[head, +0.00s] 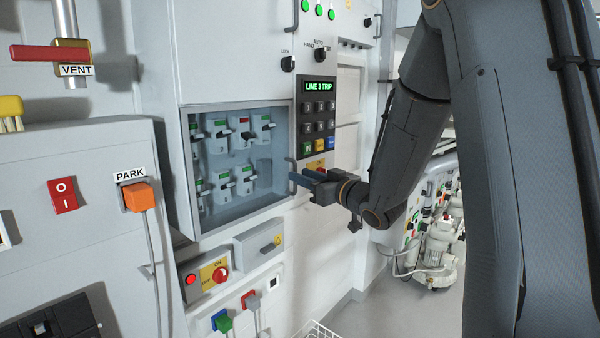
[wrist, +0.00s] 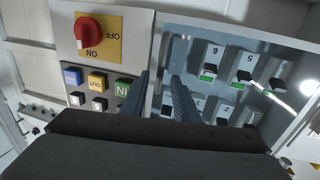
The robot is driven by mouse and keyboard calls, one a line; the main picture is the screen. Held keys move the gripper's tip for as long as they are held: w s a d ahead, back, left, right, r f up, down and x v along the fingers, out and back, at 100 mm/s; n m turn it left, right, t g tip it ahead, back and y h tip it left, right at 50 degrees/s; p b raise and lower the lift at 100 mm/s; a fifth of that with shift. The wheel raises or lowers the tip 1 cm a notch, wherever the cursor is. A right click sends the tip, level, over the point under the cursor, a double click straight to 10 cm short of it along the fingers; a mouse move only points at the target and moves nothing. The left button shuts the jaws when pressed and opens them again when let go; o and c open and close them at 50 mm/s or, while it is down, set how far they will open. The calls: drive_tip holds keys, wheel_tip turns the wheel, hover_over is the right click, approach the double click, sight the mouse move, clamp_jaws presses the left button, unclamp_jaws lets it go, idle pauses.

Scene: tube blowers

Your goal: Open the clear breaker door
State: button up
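The clear breaker door (head: 247,207) covers a recessed box with several breakers, left of centre in the head view. It looks shut, its pane and frame lying flush with the cabinet. A slim upright handle (head: 291,172) is at its right edge. My gripper (head: 293,178) is level with this handle and very close to it. In the wrist view, my gripper (wrist: 161,78) has its two blue-grey fingers apart, straddling the door's edge area.
A keypad panel with a "LINE 3 TRIP" display (head: 319,86) sits just right of the door. A red-and-yellow rotary switch (wrist: 88,33) shows in the wrist view. A grey box (head: 258,241) juts out below the door.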

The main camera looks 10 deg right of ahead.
drive_tip(key=shift+x, duration=1.05)
clamp_jaws()
drive_tip(key=shift+d, duration=0.1)
